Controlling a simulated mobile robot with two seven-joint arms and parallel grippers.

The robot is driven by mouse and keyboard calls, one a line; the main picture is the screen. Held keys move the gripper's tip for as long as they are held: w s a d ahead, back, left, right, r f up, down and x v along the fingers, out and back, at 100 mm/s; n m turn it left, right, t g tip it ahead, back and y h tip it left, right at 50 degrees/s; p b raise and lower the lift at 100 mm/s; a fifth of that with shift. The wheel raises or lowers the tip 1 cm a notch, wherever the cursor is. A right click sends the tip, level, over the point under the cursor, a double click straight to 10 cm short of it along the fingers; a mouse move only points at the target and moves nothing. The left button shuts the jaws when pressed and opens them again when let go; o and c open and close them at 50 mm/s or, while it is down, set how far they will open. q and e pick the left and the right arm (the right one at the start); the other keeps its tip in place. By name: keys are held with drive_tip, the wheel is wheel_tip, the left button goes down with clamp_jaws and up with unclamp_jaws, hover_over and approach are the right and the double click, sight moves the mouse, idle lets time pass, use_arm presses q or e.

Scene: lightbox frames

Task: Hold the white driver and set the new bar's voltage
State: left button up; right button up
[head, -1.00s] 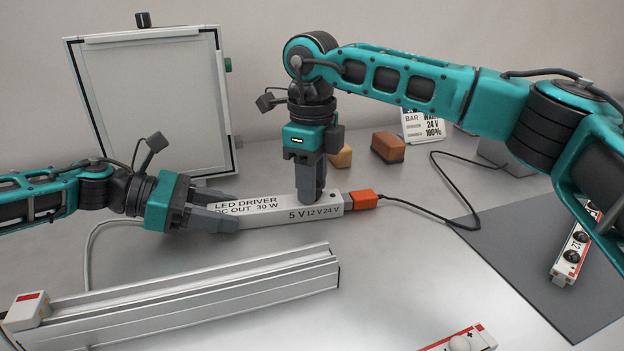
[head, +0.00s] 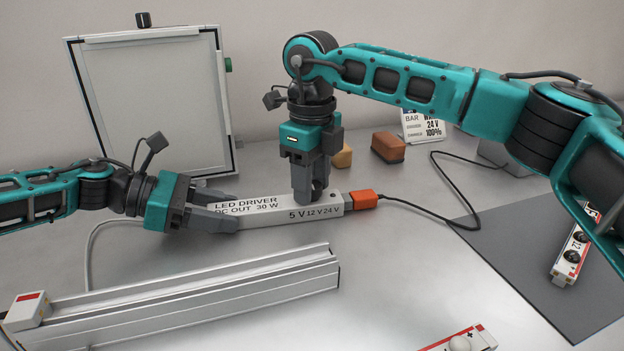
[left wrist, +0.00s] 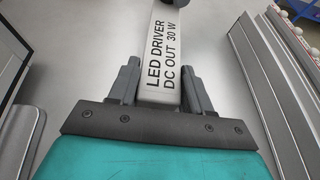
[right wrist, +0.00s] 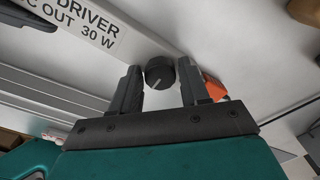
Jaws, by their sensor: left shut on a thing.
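The white driver (head: 270,209) lies on the table, marked LED DRIVER, DC OUT 30 W, with 5 V, 12 V and 24 V on its front side. My left gripper (head: 232,209) is shut on its left end; the left wrist view shows the driver (left wrist: 168,70) between the fingers. My right gripper (head: 311,194) points down over the driver near the voltage marks. In the right wrist view its open fingers (right wrist: 160,88) stand on either side of a black knob (right wrist: 160,72) with a light pointer line; contact cannot be told. The fingers hide the knob in the head view.
An orange plug (head: 363,199) with a black cable is at the driver's right end. An aluminium profile (head: 200,298) lies in front. A red-white bar (head: 572,252) lies on the grey mat (head: 520,260).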

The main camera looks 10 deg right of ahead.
drive_tip(key=shift+o, duration=1.1)
drive_tip(key=shift+r, duration=0.1)
wheel_tip(320, 180, up, 12)
use_arm(q)
drive_tip(key=o, duration=1.3)
drive_tip(key=shift+a, duration=0.1)
